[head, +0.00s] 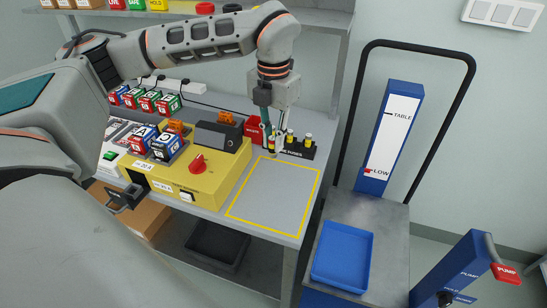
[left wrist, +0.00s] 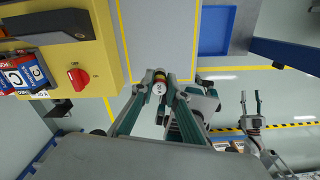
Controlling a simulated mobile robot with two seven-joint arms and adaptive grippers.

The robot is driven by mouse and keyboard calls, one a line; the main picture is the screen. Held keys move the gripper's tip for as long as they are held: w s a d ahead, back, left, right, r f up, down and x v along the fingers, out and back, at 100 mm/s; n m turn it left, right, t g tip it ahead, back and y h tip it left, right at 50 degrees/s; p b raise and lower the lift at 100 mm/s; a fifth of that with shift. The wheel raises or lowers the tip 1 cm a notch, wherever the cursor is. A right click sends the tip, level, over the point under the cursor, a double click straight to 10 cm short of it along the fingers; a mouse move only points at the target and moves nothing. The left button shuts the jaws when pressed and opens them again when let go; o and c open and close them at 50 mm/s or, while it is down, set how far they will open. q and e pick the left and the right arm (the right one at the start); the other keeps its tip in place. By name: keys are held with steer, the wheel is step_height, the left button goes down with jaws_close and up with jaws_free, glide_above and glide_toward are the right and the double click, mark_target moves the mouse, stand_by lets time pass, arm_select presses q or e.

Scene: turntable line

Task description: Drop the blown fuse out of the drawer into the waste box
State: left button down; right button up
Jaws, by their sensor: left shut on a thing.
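My left gripper (head: 271,147) is shut on a fuse. In the left wrist view the fuse (left wrist: 159,88) shows its pale round end and a yellow-red band between the fingertips (left wrist: 158,92). It is held over the bench by the yellow-outlined area, in front of the black fuse rack (head: 296,149). A small dark drawer (head: 125,196) with a handle sticks out low at the left of the yellow box; its inside is not clear. A red box (head: 255,128) stands behind; I cannot tell whether it is the waste box. My right gripper (left wrist: 250,104) looks open and empty.
The yellow box (head: 205,178) with a red knob (head: 198,163) stands left of the clear outlined area (head: 275,195). A blue tray (head: 342,257) lies on the cart to the right. A black tray (head: 218,245) and a cardboard box (head: 145,217) are below the bench.

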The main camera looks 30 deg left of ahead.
arm_select(q)
steer(key=shift+r, duration=1.3)
steer(key=s+d+f+m, duration=0.2)
steer(key=d+f+m, duration=0.1)
steer(key=m, duration=1.5)
steer(key=s+d+f+m, duration=0.2)
steer(key=d+f+m, duration=0.2)
steer(key=m, duration=1.3)
steer(key=shift+f+m, duration=0.4)
steer(key=shift+f, duration=0.25)
steer(key=shift+d, duration=0.1)
